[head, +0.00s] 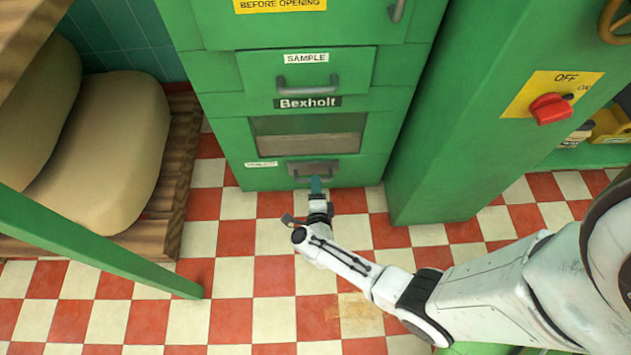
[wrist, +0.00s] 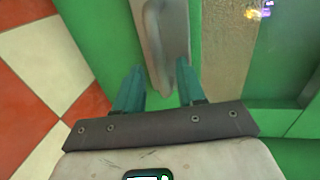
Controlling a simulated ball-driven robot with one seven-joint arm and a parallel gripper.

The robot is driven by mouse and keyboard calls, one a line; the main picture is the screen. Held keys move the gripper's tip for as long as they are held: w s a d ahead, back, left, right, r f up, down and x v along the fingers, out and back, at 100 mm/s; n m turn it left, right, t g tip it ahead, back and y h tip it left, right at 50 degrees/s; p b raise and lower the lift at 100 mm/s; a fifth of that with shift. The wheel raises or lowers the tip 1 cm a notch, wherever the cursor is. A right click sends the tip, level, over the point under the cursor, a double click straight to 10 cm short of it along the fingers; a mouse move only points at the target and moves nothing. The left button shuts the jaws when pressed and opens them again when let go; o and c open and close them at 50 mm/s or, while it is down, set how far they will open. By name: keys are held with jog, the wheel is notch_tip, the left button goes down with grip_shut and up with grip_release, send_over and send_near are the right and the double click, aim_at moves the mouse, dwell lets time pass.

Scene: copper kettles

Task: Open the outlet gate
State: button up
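The green machine (head: 225,135) has a low grey handle (head: 313,168) under a window, beside a small white label too small to read. This looks like the outlet gate's handle, and the front around it is flush. My gripper (head: 316,184) is at the handle's lower edge in the head view. In the wrist view, my gripper's two teal fingers (wrist: 159,72) stand apart, one on each side of the grey handle (wrist: 160,40). Gaps show between fingers and handle, so the gripper is open. Whether a fingertip touches the handle is hard to tell.
A SAMPLE drawer with a handle (head: 309,84) sits above the window (head: 308,134). A green column with a red switch (head: 551,108) stands right. Filled sacks (head: 105,150) lie on a wooden pallet (head: 172,190) left, behind a green rail (head: 95,258). The checkered floor (head: 250,300) in front is clear.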

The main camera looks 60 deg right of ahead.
jog(key=shift+b+x, duration=0.45)
jog(key=shift+x, duration=1.35)
jog(key=shift+c, duration=0.2)
grip_shut()
